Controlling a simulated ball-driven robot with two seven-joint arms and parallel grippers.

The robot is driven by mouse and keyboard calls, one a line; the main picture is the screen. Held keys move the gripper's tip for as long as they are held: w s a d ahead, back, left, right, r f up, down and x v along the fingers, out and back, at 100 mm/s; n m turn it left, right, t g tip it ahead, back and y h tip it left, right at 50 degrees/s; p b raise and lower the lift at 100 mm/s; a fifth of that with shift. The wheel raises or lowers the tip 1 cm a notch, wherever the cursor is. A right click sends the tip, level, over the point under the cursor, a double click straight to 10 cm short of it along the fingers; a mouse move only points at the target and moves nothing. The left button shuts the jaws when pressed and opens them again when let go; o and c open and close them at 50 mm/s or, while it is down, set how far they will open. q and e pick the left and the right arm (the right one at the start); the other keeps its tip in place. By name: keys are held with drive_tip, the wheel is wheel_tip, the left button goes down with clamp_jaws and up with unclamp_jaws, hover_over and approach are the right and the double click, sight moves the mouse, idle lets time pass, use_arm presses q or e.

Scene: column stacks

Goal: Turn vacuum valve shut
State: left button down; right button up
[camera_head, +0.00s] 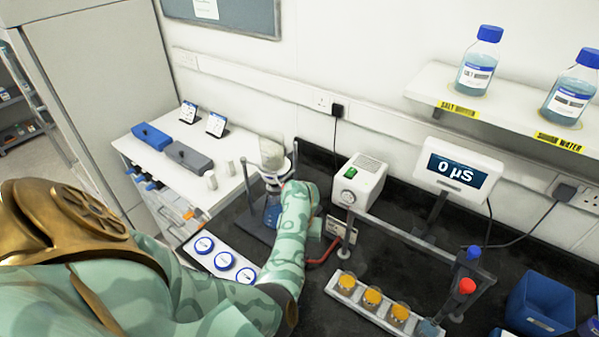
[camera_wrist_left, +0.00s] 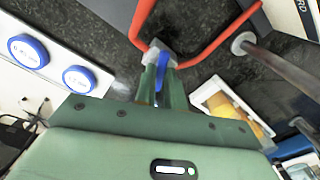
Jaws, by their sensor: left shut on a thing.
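The vacuum valve (camera_wrist_left: 155,50) is a small grey fitting joined to red tubing (camera_wrist_left: 205,48) in the left wrist view. My left gripper (camera_wrist_left: 160,80) is shut on its blue handle, which shows between the two green fingers. The handle lies roughly in line with the fingers. In the head view my arm hides most of the gripper and the valve; a bit of red tube (camera_head: 325,255) shows beside it. My right gripper is not in view.
A white box with a green switch (camera_head: 350,172) stands behind the arm. A rack of orange-filled jars (camera_head: 372,298) is to the right, below a metal rail (camera_head: 415,237). Blue-lidded containers (camera_head: 224,261) lie to the left. A flask stand (camera_head: 262,222) is close behind the arm.

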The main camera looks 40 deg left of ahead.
use_arm(q)
drive_tip(key=m+p, duration=0.1)
drive_tip(key=m, duration=0.3)
drive_tip(key=shift+m, duration=0.7)
drive_tip(key=c, duration=1.5)
unclamp_jaws()
